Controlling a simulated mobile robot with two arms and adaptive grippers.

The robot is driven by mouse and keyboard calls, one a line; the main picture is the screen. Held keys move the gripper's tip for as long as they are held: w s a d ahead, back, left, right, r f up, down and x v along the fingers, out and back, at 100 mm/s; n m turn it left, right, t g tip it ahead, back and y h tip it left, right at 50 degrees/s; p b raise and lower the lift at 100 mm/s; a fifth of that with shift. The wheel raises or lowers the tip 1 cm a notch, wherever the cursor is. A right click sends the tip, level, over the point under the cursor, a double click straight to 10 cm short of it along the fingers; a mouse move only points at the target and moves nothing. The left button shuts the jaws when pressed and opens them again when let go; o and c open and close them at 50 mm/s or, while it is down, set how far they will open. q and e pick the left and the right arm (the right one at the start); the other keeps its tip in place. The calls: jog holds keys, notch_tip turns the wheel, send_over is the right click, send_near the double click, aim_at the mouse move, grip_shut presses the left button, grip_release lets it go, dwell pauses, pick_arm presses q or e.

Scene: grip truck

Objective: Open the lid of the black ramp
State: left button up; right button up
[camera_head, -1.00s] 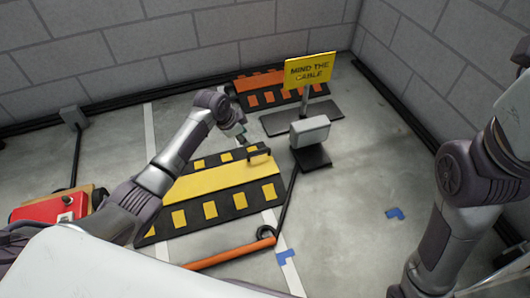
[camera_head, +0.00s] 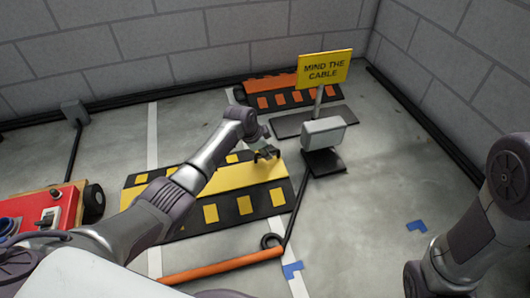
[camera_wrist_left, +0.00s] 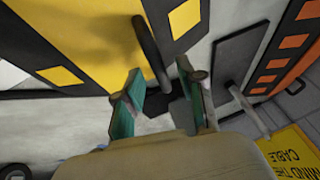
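The black ramp (camera_head: 245,206) with yellow squares lies on the floor, with its yellow lid (camera_head: 235,181) lying along its top. A dark handle (camera_wrist_left: 152,50) stands up from the lid's right end. My left gripper (camera_head: 265,153) is above that end of the lid. In the left wrist view, its two green-padded fingers (camera_wrist_left: 158,95) are apart. The handle reaches down between them in the picture; I see no contact with either finger. The gripper partly hides the handle in the head view. My right arm shows at the right edge, but its gripper is out of view.
An orange-and-black ramp (camera_head: 272,88) and a yellow "MIND THE CABLE" sign (camera_head: 324,69) stand behind. A grey box (camera_head: 323,132) on a dark base is right of the lid. A red machine (camera_head: 48,208) is at left. An orange pole (camera_head: 220,267) lies in front.

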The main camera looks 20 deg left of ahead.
pick_arm(q)
grip_shut()
jog(key=shift+r, duration=0.1)
dwell(0.3)
